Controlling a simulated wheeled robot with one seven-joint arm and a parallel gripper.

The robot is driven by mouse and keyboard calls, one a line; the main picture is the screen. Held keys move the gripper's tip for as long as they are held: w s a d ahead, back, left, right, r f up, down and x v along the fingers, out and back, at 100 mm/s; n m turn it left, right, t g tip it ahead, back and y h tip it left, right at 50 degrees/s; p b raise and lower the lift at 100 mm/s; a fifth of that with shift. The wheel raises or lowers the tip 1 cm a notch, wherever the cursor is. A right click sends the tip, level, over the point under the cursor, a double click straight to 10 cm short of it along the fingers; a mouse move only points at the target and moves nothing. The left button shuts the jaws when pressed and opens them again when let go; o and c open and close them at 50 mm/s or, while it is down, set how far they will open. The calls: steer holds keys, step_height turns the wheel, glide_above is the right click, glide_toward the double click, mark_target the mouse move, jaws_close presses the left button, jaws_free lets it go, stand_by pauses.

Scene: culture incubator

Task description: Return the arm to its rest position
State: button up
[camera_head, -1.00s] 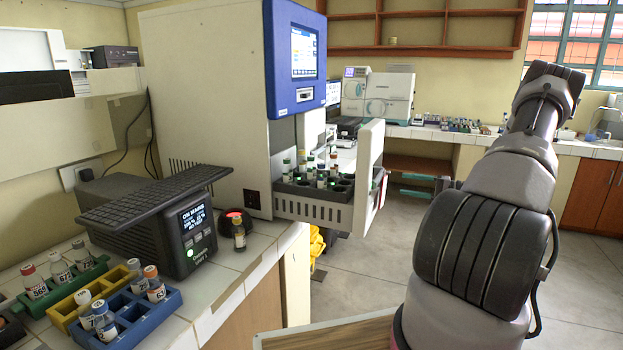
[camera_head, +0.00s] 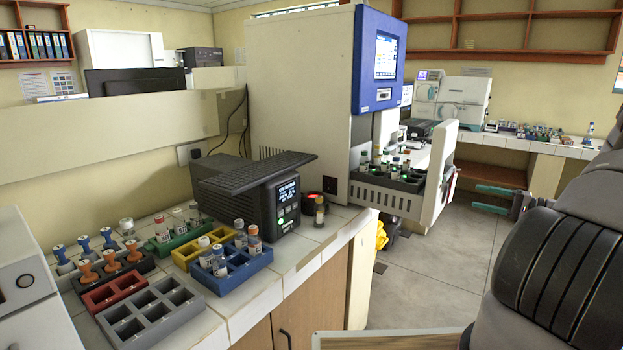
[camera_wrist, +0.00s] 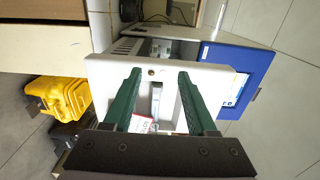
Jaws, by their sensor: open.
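My gripper (camera_head: 477,197) shows at the right of the head view, with its two green fingers spread and nothing between them. It is to the right of the incubator's pulled-out drawer front (camera_head: 438,172), with floor visible between them. In the wrist view my gripper (camera_wrist: 156,75) is open, its fingers pointing at the white drawer front (camera_wrist: 104,75). A light handle (camera_wrist: 157,102) on that front shows between the fingers. My thick dark arm covers the right edge of the head view.
The incubator (camera_head: 300,95) stands with its drawer out, holding a dark rack (camera_head: 385,185) of vials. A dark device (camera_head: 270,200) and several vial racks, including a blue rack (camera_head: 240,272), crowd the left counter. A yellow case (camera_wrist: 62,98) is on the floor. Open floor lies right of the drawer.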

steer(key=s+a+r+n+g+h, duration=0.2)
steer(key=s+a+r+g+h, duration=0.15)
steer(key=a+r, duration=0.55)
steer(key=s+a+r+n+g+h, duration=0.2)
steer(key=s+a+r+g, duration=0.3)
steer(key=a+r, duration=0.45)
steer(key=s+a+r+t+h, duration=0.2)
steer(key=s+a+r, duration=0.3)
steer(key=s, duration=0.5)
steer(key=s+a+r+m+t+h, duration=0.1)
steer(key=s+a+r+t+h, duration=0.2)
steer(key=s, duration=0.7)
step_height(320, 180, up, 2)
steer(key=shift+s+a+r+h, duration=0.1)
steer(key=shift+s+a+h, duration=0.25)
steer(key=shift+a+h, duration=0.65)
